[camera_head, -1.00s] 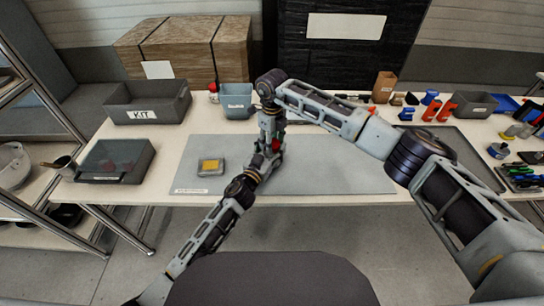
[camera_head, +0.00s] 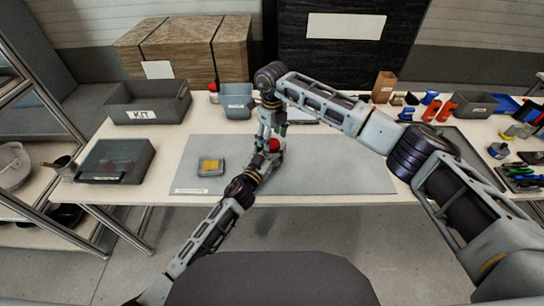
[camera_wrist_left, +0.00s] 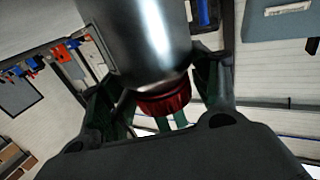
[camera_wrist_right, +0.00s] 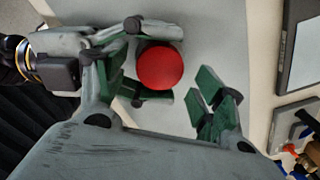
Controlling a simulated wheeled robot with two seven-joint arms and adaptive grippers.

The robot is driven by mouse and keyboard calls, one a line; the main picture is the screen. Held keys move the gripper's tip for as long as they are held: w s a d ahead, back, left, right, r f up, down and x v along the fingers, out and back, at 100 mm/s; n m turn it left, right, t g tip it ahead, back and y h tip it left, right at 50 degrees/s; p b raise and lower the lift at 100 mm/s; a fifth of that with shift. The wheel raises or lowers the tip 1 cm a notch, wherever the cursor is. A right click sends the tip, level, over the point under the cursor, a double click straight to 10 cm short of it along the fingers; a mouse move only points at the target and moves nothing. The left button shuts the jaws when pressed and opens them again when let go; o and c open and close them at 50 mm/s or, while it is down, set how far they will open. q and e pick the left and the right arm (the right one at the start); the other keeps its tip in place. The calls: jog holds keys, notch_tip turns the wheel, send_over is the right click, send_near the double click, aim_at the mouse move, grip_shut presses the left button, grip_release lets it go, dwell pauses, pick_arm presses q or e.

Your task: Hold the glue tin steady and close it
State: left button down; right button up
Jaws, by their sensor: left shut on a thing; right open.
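The glue tin (camera_wrist_left: 148,38) is a dark grey cylinder with a red cap (camera_wrist_left: 165,98) at one end, close up in the left wrist view. My left gripper (camera_wrist_left: 160,105) is shut on it. In the head view the red cap (camera_head: 274,145) shows between my two hands, while the tin body is mostly hidden by my left gripper (camera_head: 267,158). My right gripper (camera_head: 271,126) is open above the cap. In the right wrist view the round red cap top (camera_wrist_right: 160,67) lies between the spread green-padded fingers of my right gripper (camera_wrist_right: 165,92), with a gap on the right side.
A grey mat (camera_head: 330,172) lies under the hands, mostly clear. A small box with a yellow top (camera_head: 210,166) sits on its left. A KIT bin (camera_head: 148,112), a dark tray (camera_head: 116,160) and a blue-grey bin (camera_head: 237,105) stand around. Red bottles (camera_head: 447,110) and small parts crowd the right.

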jog(key=shift+r, duration=1.25)
jog(key=shift+c, duration=0.2)
jog(key=shift+r+n, duration=1.7)
jog(key=shift+n, duration=0.1)
jog(key=shift+f, duration=4)
jog(key=c, duration=1.1)
jog(key=shift+o, duration=0.2)
jog(key=shift+m, duration=1.8)
